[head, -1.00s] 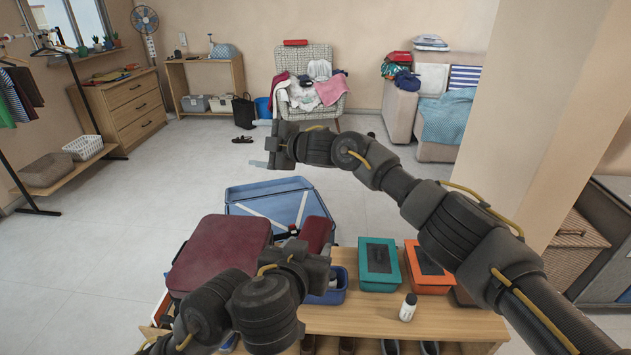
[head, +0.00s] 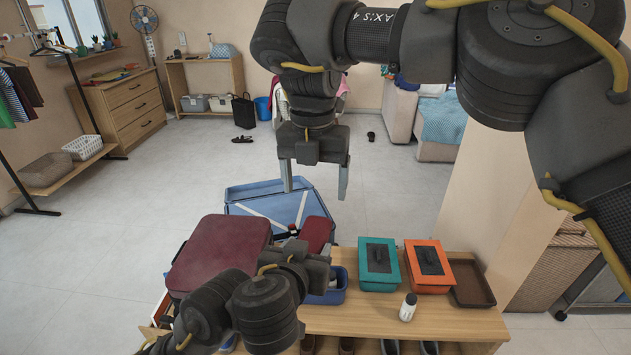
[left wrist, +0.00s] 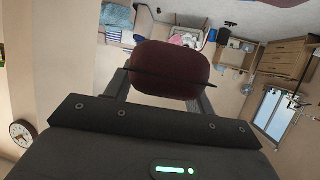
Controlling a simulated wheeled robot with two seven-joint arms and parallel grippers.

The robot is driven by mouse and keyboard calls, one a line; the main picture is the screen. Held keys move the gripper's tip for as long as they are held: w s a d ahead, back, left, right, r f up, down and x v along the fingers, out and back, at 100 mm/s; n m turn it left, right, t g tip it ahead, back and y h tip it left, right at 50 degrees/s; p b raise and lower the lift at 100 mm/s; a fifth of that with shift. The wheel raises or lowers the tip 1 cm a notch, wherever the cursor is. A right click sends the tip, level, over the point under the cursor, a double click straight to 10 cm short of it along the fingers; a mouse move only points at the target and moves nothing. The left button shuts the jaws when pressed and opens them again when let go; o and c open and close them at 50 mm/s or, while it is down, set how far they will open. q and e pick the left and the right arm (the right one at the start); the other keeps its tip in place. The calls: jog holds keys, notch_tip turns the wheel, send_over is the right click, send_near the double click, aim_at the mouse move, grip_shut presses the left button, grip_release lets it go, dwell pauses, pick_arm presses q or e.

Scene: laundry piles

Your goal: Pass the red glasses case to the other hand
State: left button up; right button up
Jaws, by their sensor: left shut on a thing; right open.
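The red glasses case (head: 316,232) is dark red and rounded, held upright at the tip of my left gripper (head: 312,258). In the left wrist view the case (left wrist: 172,68) sits between the two fingers, with a dark seam across it. My left gripper is shut on its near end; the far end is free. My right gripper (head: 315,183) is open and empty, its fingers pointing down. In the head view it appears just above the case, apart from it. The exact depth between them is hard to tell.
A wooden bench (head: 450,322) holds a teal box (head: 378,255), an orange box (head: 422,258), a brown tray (head: 470,297), a white bottle (head: 408,307) and a blue bin (head: 338,291). A dark red suitcase (head: 220,252) and an open blue case (head: 262,193) lie beyond. A wall pillar stands right.

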aim_at(314, 231)
pick_arm(q)
jog(key=shift+s+r, duration=0.1)
jog(key=shift+s, duration=0.1)
jog(key=shift+w, duration=0.1)
pick_arm(e)
jog(key=f, duration=1.2)
jog(key=shift+s+a, duration=0.1)
jog(key=shift+s, duration=0.15)
jog(key=shift+r, duration=0.1)
jog(key=c, duration=1.1)
pick_arm(q)
jog(key=o, duration=1.3)
